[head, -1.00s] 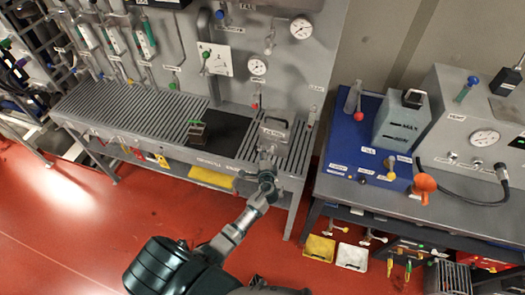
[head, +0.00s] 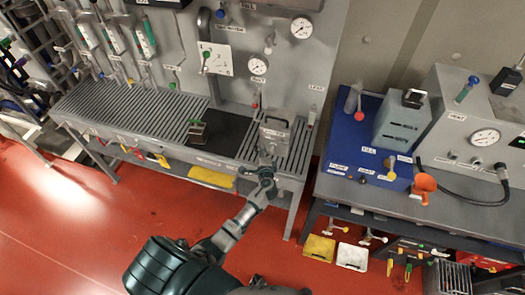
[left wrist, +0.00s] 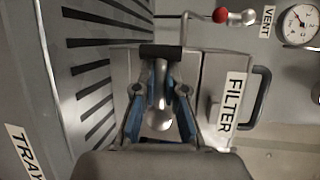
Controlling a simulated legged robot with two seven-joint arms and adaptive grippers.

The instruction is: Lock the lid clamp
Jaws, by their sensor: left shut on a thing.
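The filter housing (head: 274,138) is a grey metal box at the right end of the slatted bench, below the gauge panel. In the left wrist view the box (left wrist: 210,80) carries a FILTER label and a dark side handle. My left gripper (head: 266,165) is at the box's near side. In the left wrist view its blue-padded fingers (left wrist: 160,75) are shut on the lid clamp, a silver lever (left wrist: 159,118) with a rounded end; a black bar (left wrist: 160,51) lies across the fingertips. The clamp's seat is hidden behind the fingers. My right gripper is not in view.
The slatted tray (head: 135,110) fills the bench to the left, with a small green-topped box (head: 197,133) on it. A red-knobbed vent valve (left wrist: 222,15) and a gauge (left wrist: 299,24) are on the panel.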

